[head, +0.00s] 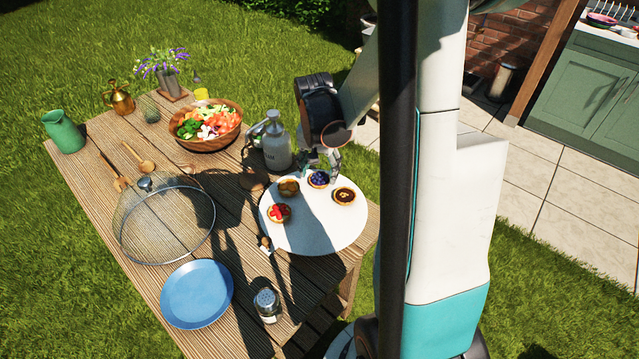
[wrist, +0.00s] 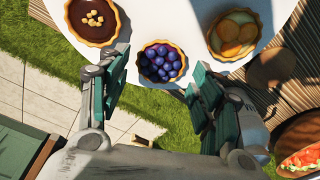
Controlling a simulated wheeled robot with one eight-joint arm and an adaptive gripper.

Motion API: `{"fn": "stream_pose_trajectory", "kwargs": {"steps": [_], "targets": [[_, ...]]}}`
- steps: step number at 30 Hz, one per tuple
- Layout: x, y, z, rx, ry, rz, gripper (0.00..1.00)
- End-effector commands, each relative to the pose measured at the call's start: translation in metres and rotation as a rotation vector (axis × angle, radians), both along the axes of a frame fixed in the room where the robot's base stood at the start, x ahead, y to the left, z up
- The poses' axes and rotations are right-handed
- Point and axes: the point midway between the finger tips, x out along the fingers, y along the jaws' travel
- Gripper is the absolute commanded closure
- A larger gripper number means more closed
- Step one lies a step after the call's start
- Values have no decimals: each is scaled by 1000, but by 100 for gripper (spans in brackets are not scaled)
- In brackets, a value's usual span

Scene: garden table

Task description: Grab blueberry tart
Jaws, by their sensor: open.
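The blueberry tart (head: 318,178) sits near the far edge of a round white board (head: 300,238) on the wooden table. In the wrist view the blueberry tart (wrist: 161,62) has dark blue berries in a golden crust. My gripper (wrist: 158,90) is open, with one finger to each side of the tart's near edge. No finger visibly touches the tart. In the head view my gripper (head: 322,160) is just behind and above the tart.
Close to the blueberry tart are a chocolate tart (head: 344,196), a yellowish fruit tart (head: 289,187) and a strawberry tart (head: 278,213). A grey metal bottle (head: 277,150) stands left of my gripper. A salad bowl (head: 209,146), a mesh dome (head: 165,220) and a blue plate (head: 196,294) are further left.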

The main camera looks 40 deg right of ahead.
Motion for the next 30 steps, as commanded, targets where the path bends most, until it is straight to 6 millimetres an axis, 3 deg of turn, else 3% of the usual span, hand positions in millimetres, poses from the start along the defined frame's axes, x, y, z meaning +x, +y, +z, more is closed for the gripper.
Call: {"fn": "stream_pose_trajectory", "kwargs": {"steps": [1,4,12,17,30], "targets": [[0,2,-13,0,0,1,41],[1,-1,-25,0,0,0,41],[1,-1,-27,0,0,0,41],[1,-1,-27,0,0,0,75],[1,-1,-24,0,0,1,77]]}}
